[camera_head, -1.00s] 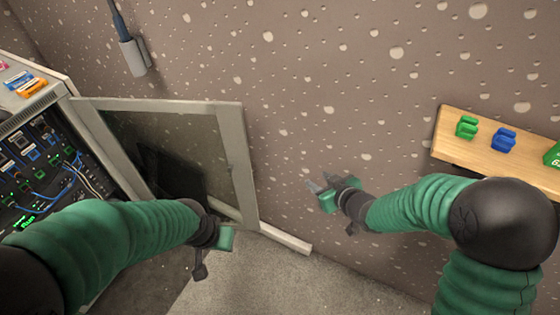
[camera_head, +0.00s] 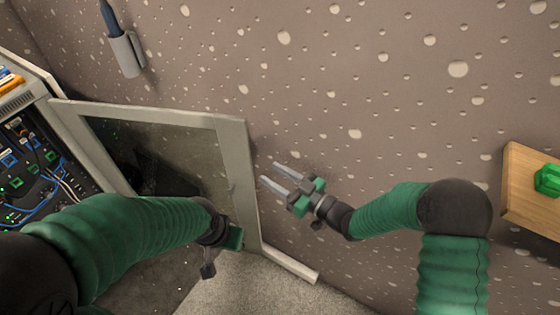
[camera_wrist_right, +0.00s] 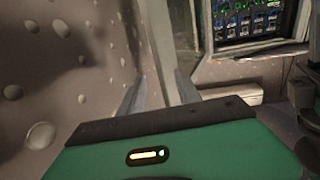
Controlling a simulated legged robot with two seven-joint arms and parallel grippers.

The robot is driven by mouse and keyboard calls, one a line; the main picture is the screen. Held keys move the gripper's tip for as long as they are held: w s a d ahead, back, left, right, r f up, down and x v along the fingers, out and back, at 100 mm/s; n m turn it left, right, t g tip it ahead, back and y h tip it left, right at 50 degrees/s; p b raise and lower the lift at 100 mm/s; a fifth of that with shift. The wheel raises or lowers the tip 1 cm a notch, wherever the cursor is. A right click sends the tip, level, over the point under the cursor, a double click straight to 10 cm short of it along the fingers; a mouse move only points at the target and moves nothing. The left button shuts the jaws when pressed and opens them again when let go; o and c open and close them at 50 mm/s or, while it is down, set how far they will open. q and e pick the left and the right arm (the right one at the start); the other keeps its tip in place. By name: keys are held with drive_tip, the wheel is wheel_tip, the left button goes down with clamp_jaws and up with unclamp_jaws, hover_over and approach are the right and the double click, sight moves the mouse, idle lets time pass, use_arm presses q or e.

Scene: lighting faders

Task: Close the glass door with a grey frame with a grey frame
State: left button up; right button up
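The glass door with a grey frame (camera_head: 236,165) stands swung open from the equipment cabinet at the left, its free edge close to the wall. My right gripper (camera_head: 270,174) is open and empty, just right of the door's free edge, with its fingers pointing at it. No contact shows. In the right wrist view both fingers (camera_wrist_right: 158,92) are apart, with part of a grey frame beyond them. My left gripper (camera_head: 235,240) is low in front of the door's lower part; its fingers are hidden, so its opening cannot be seen.
The cabinet (camera_head: 30,165) at the left holds lit equipment and blue cables. A grey holder (camera_head: 127,55) is on the speckled wall above the door. A wooden shelf (camera_head: 530,200) with a green item is at the right. A pale skirting strip (camera_head: 290,264) runs below the door.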

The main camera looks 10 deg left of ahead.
sight(251, 160)
drive_tip(key=b+x, duration=0.2)
drive_tip(key=x, duration=0.7)
drive_tip(key=shift+w+a, duration=0.15)
drive_tip(key=shift+w+r, duration=0.15)
